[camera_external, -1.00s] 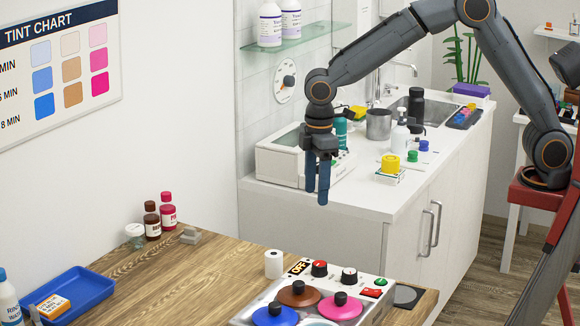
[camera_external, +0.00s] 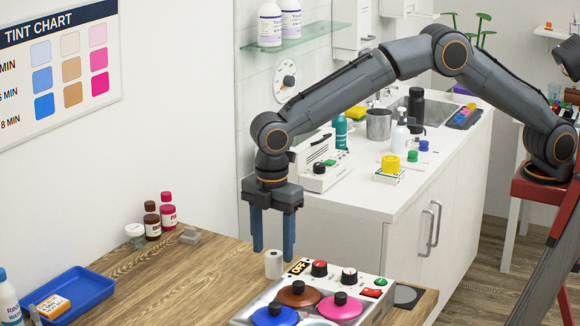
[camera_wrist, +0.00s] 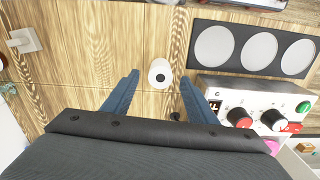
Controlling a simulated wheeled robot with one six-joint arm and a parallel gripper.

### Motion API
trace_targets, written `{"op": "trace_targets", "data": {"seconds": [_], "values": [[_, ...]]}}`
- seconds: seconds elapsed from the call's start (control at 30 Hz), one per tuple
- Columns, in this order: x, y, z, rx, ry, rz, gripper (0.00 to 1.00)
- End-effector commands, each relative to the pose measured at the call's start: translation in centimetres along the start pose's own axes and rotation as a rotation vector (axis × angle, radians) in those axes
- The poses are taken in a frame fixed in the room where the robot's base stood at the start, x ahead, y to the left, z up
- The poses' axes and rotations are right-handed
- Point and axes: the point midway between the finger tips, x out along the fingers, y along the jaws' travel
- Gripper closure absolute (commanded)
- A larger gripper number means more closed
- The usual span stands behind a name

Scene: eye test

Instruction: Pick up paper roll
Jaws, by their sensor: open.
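The paper roll (camera_external: 274,265) is a small white cylinder standing upright on the wooden table, just left of the white control box. In the wrist view the paper roll (camera_wrist: 160,73) shows from above with its dark core hole, ahead of and between the blue fingertips. My gripper (camera_external: 272,252) is open and empty, pointing down, with its blue fingers close above or around the roll in the external view. In the wrist view my gripper (camera_wrist: 159,78) has its fingers spread wide to the left and right of the roll. I see no contact with it.
The control box (camera_external: 318,292), with knobs and coloured lidded pots, stands close to the roll's right. A grey block (camera_external: 190,236) and small bottles (camera_external: 168,212) stand by the wall. A blue tray (camera_external: 88,290) lies at the left. Bare table (camera_external: 205,275) lies between.

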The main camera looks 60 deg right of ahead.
Motion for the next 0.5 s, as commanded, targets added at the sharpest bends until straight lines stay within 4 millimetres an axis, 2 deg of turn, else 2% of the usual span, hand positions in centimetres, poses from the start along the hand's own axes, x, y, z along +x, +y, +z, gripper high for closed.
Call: {"op": "trace_targets", "data": {"seconds": [0.2,0.5], "values": [[2.5,-0.1,0.1,0.001,-0.001,-0.001,0.47],[2.9,0.0,0.1,0.001,0.001,0.0,0.49]]}}
